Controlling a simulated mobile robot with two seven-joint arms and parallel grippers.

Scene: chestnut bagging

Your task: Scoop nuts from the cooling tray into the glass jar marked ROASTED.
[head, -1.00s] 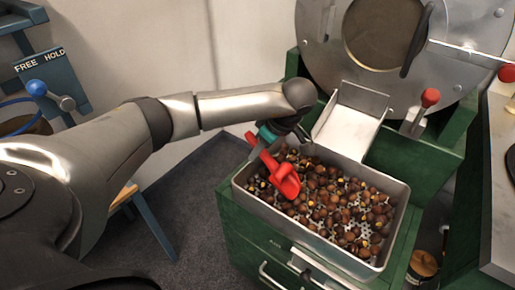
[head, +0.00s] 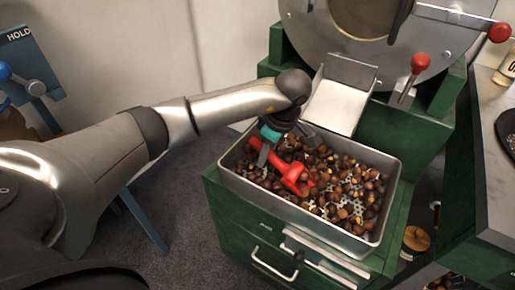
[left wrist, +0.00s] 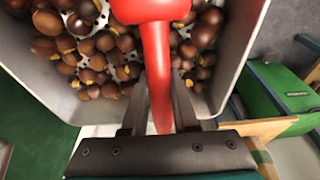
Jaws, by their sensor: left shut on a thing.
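The metal cooling tray (head: 383,212) holds many brown nuts (head: 345,185) over a perforated floor. My left gripper (head: 267,150) is shut on the handle of a red scoop (head: 292,174). The scoop's head is down among the nuts in the left part of the tray; how full it is cannot be told. In the left wrist view the red handle (left wrist: 157,65) runs between the two fingers (left wrist: 160,105), with nuts beyond it. A jar (head: 508,68) is cut off at the right edge, with only part of its label showing. My right gripper is not in view.
The tray sits on a green cabinet (head: 228,222) with metal handles. Behind it stand a metal chute (head: 335,105), a round drum front and a red-knobbed lever (head: 420,64). A grey counter (head: 490,150) with a dark dish (head: 509,133) is at right.

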